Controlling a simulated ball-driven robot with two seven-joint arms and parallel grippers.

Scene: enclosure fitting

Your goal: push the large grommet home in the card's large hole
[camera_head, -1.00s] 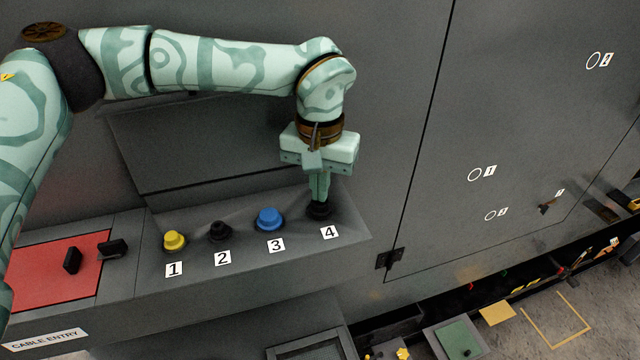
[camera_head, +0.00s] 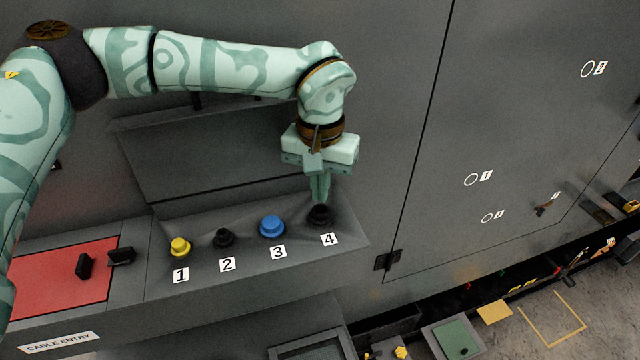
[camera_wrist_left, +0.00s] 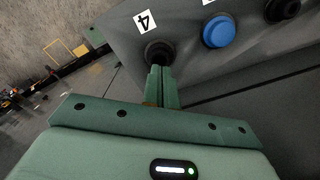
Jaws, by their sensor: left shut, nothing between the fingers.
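My left gripper (camera_head: 321,200) is shut and empty, pointing down at the black round piece (camera_head: 320,215) beside label 4 on the grey sloped console. The fingertips are right at the top of that piece; I cannot tell whether they touch it. The left wrist view shows the shut fingers (camera_wrist_left: 160,72) against the near side of the same black piece (camera_wrist_left: 158,50). A blue round piece (camera_head: 272,227) sits at label 3, a black one (camera_head: 223,238) at label 2 and a yellow one (camera_head: 180,246) at label 1. I cannot make out which thing is the card. My right gripper is not in view.
A grey door (camera_head: 520,120) with numbered circles stands right. Below are a tray with a green plate (camera_head: 455,335) and a yellow-marked floor area (camera_head: 550,320).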

